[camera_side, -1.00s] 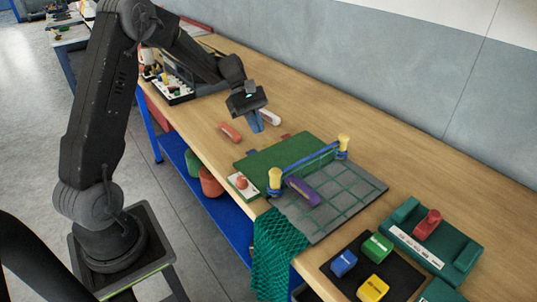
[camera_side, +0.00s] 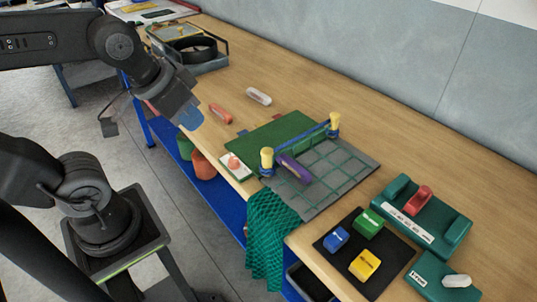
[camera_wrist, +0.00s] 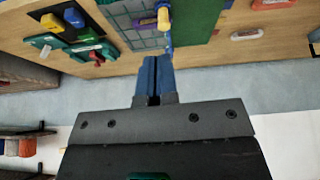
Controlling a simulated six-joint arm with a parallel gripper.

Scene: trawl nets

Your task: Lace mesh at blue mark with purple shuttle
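The purple shuttle (camera_side: 294,167) lies on the grey board with green mesh lines (camera_side: 340,165), beside the blue bar (camera_side: 302,146) between two yellow-topped posts. A green net (camera_side: 272,235) hangs over the table's front edge. My gripper (camera_side: 191,117) is over the front edge at the left, well apart from the shuttle. In the wrist view its blue fingers (camera_wrist: 154,76) lie together with nothing seen between them. I cannot make out which blue patch is the mark on the mesh.
An orange shuttle (camera_side: 220,113) and a white one (camera_side: 258,96) lie behind the green board (camera_side: 272,133). A black tray (camera_side: 335,262) with coloured blocks and a green rack (camera_side: 445,225) with a red piece stand at the right. The back strip of table is clear.

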